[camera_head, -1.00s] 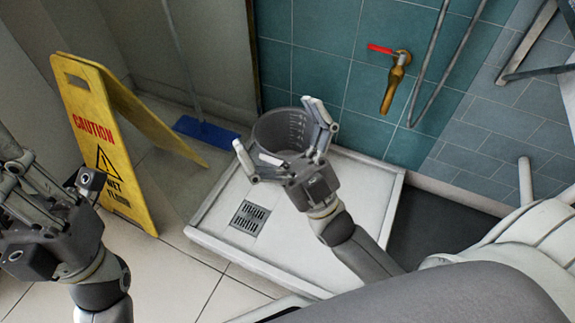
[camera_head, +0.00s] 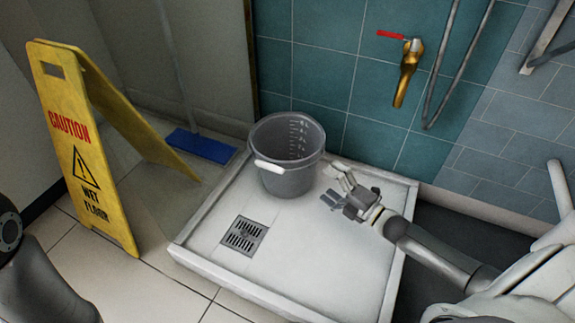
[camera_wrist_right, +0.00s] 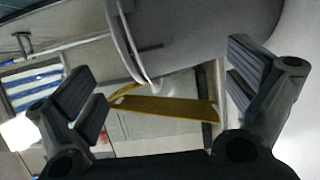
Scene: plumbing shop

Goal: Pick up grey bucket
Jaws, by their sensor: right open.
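The grey bucket (camera_head: 288,158) stands upright at the back of the white shower tray (camera_head: 300,243), with a white handle grip (camera_head: 269,167) on its front left side. My right gripper (camera_head: 335,188) is open and empty in the head view, just right of the bucket and low over the tray. In the right wrist view the bucket's grey wall (camera_wrist_right: 205,30) fills the top, beyond my spread fingers (camera_wrist_right: 160,90). I cannot tell whether they touch it. My left arm shows at the left edge of the head view, but its gripper is out of frame.
A yellow wet floor sign (camera_head: 85,150) stands left of the tray, near a blue broom (camera_head: 203,145). A brass tap with a red lever (camera_head: 407,75) is on the tiled wall above the tray. A drain grate (camera_head: 244,235) lies in the tray's front left.

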